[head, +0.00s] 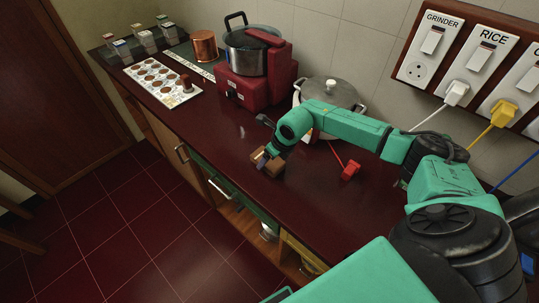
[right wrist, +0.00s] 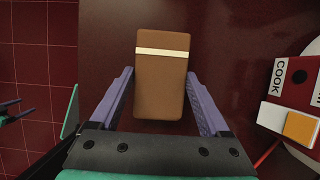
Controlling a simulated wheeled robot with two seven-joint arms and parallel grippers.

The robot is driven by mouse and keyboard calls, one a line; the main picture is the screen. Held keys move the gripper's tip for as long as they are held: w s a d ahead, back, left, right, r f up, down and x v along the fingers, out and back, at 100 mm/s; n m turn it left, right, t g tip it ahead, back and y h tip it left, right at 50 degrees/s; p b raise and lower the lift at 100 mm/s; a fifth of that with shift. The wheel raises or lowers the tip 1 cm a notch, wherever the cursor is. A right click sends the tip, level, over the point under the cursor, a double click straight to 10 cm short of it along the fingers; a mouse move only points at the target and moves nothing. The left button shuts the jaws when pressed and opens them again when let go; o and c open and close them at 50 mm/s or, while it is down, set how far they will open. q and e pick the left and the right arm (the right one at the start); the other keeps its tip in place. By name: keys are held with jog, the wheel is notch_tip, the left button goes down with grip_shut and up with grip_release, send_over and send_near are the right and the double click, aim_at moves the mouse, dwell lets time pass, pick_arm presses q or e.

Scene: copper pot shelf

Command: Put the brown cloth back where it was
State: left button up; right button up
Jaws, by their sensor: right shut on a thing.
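The brown cloth (right wrist: 161,85) is a folded block with a cream stripe, at the front edge of the dark red counter (head: 245,160). It also shows in the head view (head: 272,167). My right gripper (right wrist: 161,93) is shut on the cloth, with a purple finger on each side of it. I cannot tell whether the cloth rests on the counter or hangs just above it. My left gripper is not seen in the head view. A small dark pronged part (right wrist: 9,108) at the left edge of the right wrist view may be it.
A lidded steel pot (head: 345,95) stands behind my right arm, and a red object (head: 350,170) lies right of the cloth. A red stove unit (head: 245,90) bears a pot. A spice tray (head: 160,78) is farther left. The counter between tray and cloth is mostly clear.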

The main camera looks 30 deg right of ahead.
jog(key=shift+d+f+b, duration=0.1)
jog(key=shift+f+b, duration=0.2)
jog(key=shift+f, duration=0.05)
jog(key=o, duration=1.2)
jog(key=shift+r, duration=0.1)
jog(key=shift+c, duration=0.2)
jog(key=shift+r, duration=0.35)
jog(key=b+v, duration=0.2)
jog(key=v, duration=0.9)
jog(key=shift+s+r, duration=0.25)
